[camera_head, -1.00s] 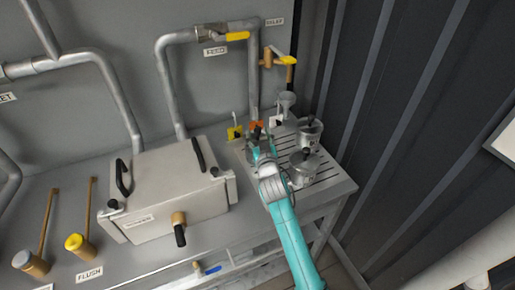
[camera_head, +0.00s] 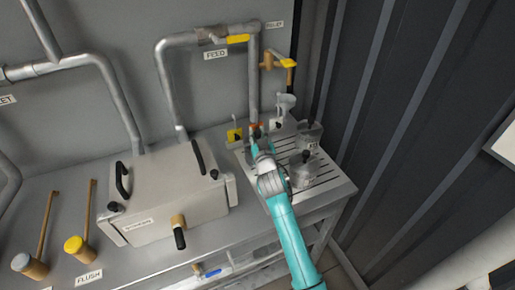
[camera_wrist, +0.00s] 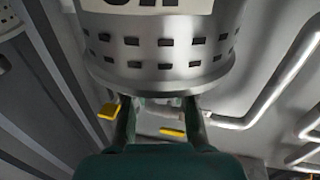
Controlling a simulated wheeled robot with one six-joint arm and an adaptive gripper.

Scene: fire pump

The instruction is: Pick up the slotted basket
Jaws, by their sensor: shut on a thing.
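The slotted basket (camera_wrist: 160,52) fills the top middle of the wrist view. It is a round metal basket with two rows of dark slots and a white label whose letters are cut off. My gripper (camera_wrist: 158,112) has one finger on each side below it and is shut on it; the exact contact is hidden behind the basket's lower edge. In the head view my gripper (camera_head: 257,146) is at the back left of the slotted metal drain board (camera_head: 328,178). The arm hides most of what it holds there.
Two metal canisters with black knobs, one front (camera_head: 303,172) and one behind (camera_head: 308,135), stand close to the right of my gripper. A yellow tag (camera_head: 234,135) and a grey funnel-like part (camera_head: 286,103) are near. A grey box (camera_head: 165,190) stands left; a ribbed dark wall rises right.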

